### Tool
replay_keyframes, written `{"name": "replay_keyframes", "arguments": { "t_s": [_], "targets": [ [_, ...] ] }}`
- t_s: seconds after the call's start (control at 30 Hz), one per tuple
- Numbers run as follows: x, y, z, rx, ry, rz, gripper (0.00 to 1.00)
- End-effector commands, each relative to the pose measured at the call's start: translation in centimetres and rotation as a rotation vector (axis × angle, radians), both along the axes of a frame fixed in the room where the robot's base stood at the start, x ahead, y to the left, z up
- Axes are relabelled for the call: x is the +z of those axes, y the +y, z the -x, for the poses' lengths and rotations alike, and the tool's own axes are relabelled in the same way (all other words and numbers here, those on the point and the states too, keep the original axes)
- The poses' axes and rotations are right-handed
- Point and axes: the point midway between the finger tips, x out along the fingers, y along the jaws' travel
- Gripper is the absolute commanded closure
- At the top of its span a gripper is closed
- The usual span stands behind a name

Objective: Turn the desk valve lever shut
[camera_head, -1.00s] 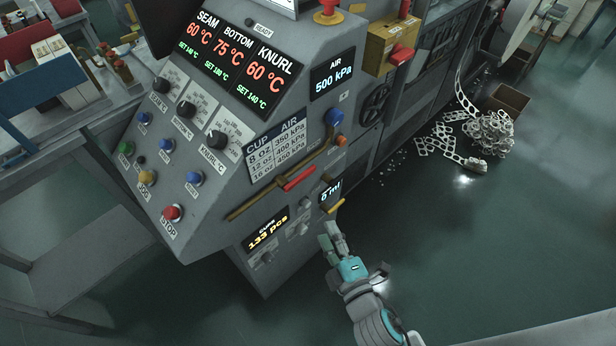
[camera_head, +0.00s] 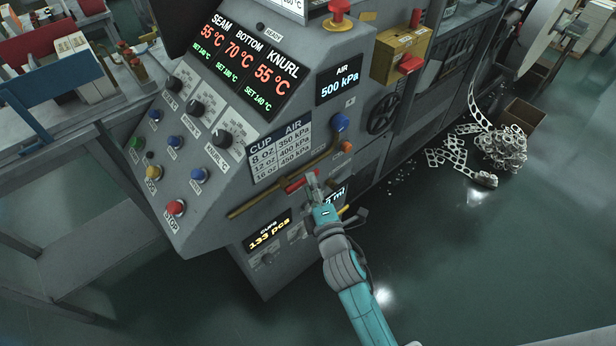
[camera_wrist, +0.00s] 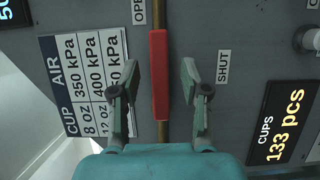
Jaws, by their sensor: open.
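The red valve lever (camera_head: 294,186) lies along a brass pipe on the front of the grey machine. In the wrist view the lever (camera_wrist: 159,75) runs in line with the pipe (camera_wrist: 163,15). An OPEN label (camera_wrist: 139,11) is on its left and a SHUT label (camera_wrist: 223,67) on its right. My gripper (camera_head: 312,187) is at the lever and hides part of it in the head view. In the wrist view my open fingers (camera_wrist: 160,80) stand on either side of the lever, with visible gaps on both sides.
The sloped panel has several knobs and buttons, including a red STOP button (camera_head: 176,207). A blue knob (camera_head: 340,122) and a yellow box (camera_head: 399,55) are right of the displays. Scrap strips (camera_head: 497,150) lie on the floor at right. Open floor is in front.

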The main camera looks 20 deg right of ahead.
Motion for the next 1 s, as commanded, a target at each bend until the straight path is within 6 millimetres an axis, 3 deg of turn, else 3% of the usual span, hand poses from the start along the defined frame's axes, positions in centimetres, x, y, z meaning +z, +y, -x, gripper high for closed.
{"name": "replay_keyframes", "arguments": {
  "t_s": [0.1, 0.3, 0.63, 0.83, 1.0],
  "targets": [
    [0.0, -0.2, -1.6, -0.001, -0.001, -0.001, 0.54],
    [0.0, -0.3, -3.0, -0.001, 0.0, -0.001, 0.54],
    [0.0, -0.3, -3.2, 0.0, 0.0, 0.0, 0.54],
    [0.0, -0.3, -3.2, 0.0, 0.0, 0.0, 1.0],
    [0.0, -0.3, -3.2, 0.0, 0.0, 0.0, 1.0]
  ]
}}
